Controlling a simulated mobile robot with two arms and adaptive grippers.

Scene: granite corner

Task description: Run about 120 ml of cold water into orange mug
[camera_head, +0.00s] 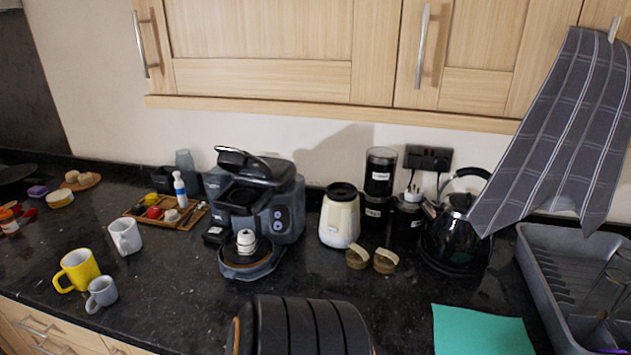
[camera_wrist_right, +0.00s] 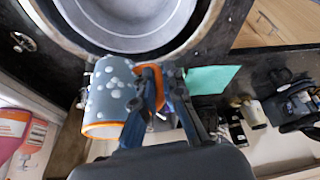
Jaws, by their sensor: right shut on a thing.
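In the right wrist view, a blue-grey mug with white dots (camera_wrist_right: 112,92) has an orange rim and an orange handle. My right gripper (camera_wrist_right: 155,85) is shut on it at the handle side. The mug appears tilted in this view, with its rim toward the lower left; its inside is mostly hidden, so I cannot tell whether it holds water. A round sink basin (camera_wrist_right: 128,38) shows just above the mug in the picture. My left gripper is not in view. Neither gripper nor this mug shows in the head view.
A dark counter carries a yellow mug (camera_head: 78,270), a white mug (camera_head: 125,237), a grey mug (camera_head: 101,294), a coffee machine (camera_head: 262,205), a black kettle (camera_head: 455,235) and a grey dish rack (camera_head: 545,265). A green mat (camera_head: 482,330) lies at front right. A striped towel (camera_head: 560,130) hangs above.

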